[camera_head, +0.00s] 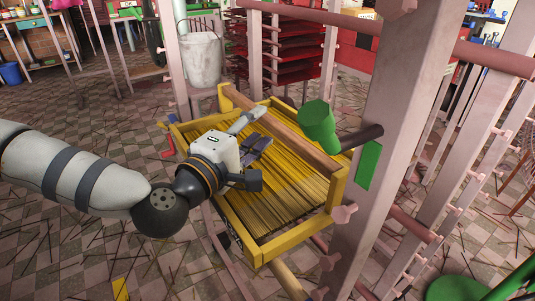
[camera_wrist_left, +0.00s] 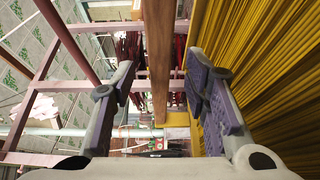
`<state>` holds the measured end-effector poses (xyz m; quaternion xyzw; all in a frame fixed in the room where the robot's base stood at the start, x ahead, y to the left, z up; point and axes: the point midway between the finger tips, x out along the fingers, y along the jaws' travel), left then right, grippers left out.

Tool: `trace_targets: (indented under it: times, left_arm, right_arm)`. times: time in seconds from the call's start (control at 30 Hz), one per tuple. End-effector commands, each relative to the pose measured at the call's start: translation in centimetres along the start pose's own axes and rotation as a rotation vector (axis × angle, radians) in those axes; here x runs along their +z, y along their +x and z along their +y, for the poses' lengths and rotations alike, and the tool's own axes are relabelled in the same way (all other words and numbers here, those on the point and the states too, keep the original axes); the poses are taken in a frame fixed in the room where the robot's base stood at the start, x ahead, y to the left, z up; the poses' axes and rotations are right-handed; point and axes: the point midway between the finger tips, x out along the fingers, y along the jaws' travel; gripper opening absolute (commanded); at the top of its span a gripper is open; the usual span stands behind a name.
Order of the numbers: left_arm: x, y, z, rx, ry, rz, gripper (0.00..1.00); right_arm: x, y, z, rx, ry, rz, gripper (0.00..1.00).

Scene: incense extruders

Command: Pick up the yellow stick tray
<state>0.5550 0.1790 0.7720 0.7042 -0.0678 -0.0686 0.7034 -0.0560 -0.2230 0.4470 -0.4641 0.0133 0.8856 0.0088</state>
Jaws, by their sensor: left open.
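The yellow stick tray (camera_head: 295,240) has a yellow frame filled with long yellow sticks. It sits tilted in the picture, within a pale pink post frame. A brown wooden bar (camera_head: 285,128) runs along its far side. My left gripper (camera_head: 262,146) is over the sticks, open and empty, pointing toward the bar, and hides part of the tray. In the left wrist view, the open fingers (camera_wrist_left: 163,72) stand either side of the brown bar in the picture, with the yellow sticks (camera_wrist_left: 270,60) at the right. I cannot tell whether the fingers touch anything. My right gripper is not in view.
A thick pink post (camera_head: 385,130) stands right of the tray, near a green cylinder (camera_head: 317,122) with a dark handle. A grey bucket (camera_head: 201,62) and red stacked racks (camera_head: 285,50) are behind. Thin sticks litter the checkered floor (camera_head: 70,235), which is open at the lower left.

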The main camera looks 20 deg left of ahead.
Motion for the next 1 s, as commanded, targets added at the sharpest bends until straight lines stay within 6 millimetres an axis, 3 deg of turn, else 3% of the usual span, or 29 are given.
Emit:
trace_targets:
  times: [0.17,0.4,0.6,1.0]
  left_arm:
    - [0.0,2.9,0.0,0.0,0.001,0.0,0.42]
    - [0.0,3.2,0.1,-0.001,0.0,-0.001,0.42]
    - [0.0,3.2,0.1,-0.001,0.0,-0.001,0.0]
    - [0.0,3.2,1.0,0.006,0.001,0.0,0.0]
  right_arm:
    - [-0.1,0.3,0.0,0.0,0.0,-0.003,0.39]
    - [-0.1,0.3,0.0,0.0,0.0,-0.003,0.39]
    - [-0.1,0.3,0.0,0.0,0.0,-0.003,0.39]
    - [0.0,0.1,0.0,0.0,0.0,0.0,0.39]
